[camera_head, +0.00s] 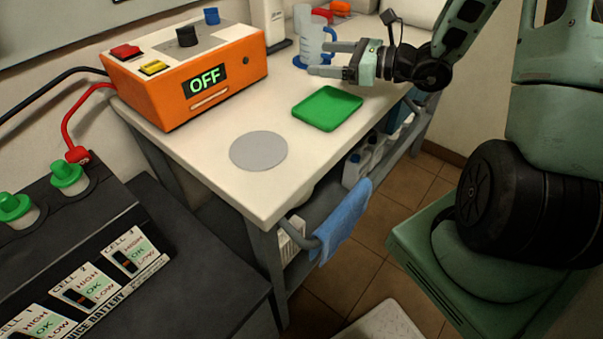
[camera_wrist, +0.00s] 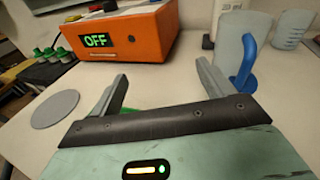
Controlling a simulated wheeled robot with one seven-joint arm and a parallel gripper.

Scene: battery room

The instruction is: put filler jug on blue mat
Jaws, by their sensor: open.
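A pale blue-grey jug (camera_head: 312,45) stands on the bench near the back. In the wrist view, a grey vessel with a curved blue handle (camera_wrist: 246,62) stands just beyond the right finger, and another pale jug (camera_wrist: 291,29) is farther right; I cannot tell surely which matches the jug in the head view. My gripper (camera_head: 331,58) is open, with its fingers close to the jug; it also shows in the wrist view (camera_wrist: 163,80), with nothing between its fingers. I cannot make out a blue mat; a small blue patch shows beside the jug's base, partly hidden.
A grey round mat (camera_head: 258,151) and a green tray (camera_head: 327,108) lie on the bench. An orange charger (camera_head: 190,75) reading OFF stands at the back left. A white bottle (camera_head: 267,22) stands behind. A blue cloth (camera_head: 343,218) hangs from the bench's front rail.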

